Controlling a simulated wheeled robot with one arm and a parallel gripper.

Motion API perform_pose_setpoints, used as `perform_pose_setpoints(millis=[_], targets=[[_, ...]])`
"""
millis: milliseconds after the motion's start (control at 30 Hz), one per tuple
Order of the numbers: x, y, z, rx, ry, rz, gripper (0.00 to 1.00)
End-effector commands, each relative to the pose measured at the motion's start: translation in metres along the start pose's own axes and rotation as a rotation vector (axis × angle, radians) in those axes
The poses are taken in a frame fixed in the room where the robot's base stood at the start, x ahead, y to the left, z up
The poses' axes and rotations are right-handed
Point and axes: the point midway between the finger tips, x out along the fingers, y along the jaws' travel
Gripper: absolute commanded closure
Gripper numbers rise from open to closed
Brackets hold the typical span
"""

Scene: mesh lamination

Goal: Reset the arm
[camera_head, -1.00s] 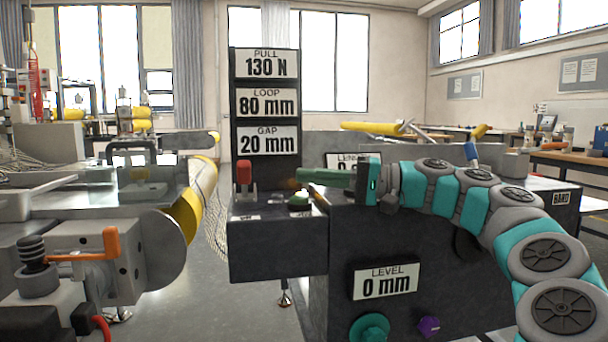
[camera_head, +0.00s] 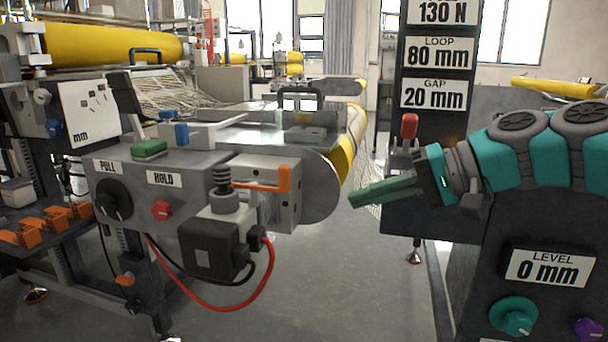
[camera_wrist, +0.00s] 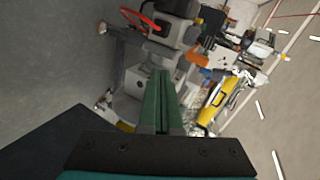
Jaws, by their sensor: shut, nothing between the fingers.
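My gripper (camera_head: 352,198) has green fingers, shut with nothing between them. In the head view it points left and slightly down, in open air between the two machines. My teal and grey arm (camera_head: 500,160) reaches in from the right, in front of the dark console. In the wrist view my gripper (camera_wrist: 163,74) shows its two green fingers lying together, with the left machine beyond them, tilted in the picture. The fingertips touch nothing that I can see.
The left machine carries an orange lever (camera_head: 265,178), a black motor (camera_head: 212,250) and a red cable (camera_head: 205,308). A red switch (camera_head: 409,126) stands on the console behind my wrist. The console has a teal knob (camera_head: 513,317) and a purple knob (camera_head: 589,330). Floor (camera_head: 350,285) between the machines is clear.

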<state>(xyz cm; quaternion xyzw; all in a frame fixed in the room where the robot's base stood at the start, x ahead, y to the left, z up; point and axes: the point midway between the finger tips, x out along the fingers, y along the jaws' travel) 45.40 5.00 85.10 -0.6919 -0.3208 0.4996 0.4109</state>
Motion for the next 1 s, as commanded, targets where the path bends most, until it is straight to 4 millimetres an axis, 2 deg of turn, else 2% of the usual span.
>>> perform_pose_setpoints(millis=[33,100,233,367,500,600,700,800,1000], targets=[[0.021,0.005,0.026,-0.014,-0.052,0.082,1.0],[0.044,0.023,0.059,-0.032,-0.11,0.199,1.0],[0.069,0.069,0.119,-0.057,-0.207,0.423,1.0],[0.067,0.126,0.173,-0.073,-0.285,0.648,1.0],[0.043,0.185,0.225,-0.07,-0.36,0.866,1.0],[0.021,0.216,0.251,-0.063,-0.392,0.984,1.0],[0.005,0.236,0.267,-0.054,-0.414,1.059,1.0],[-0.005,0.246,0.276,-0.049,-0.426,1.098,1.0],[-0.007,0.249,0.278,-0.049,-0.429,1.108,1.0]])
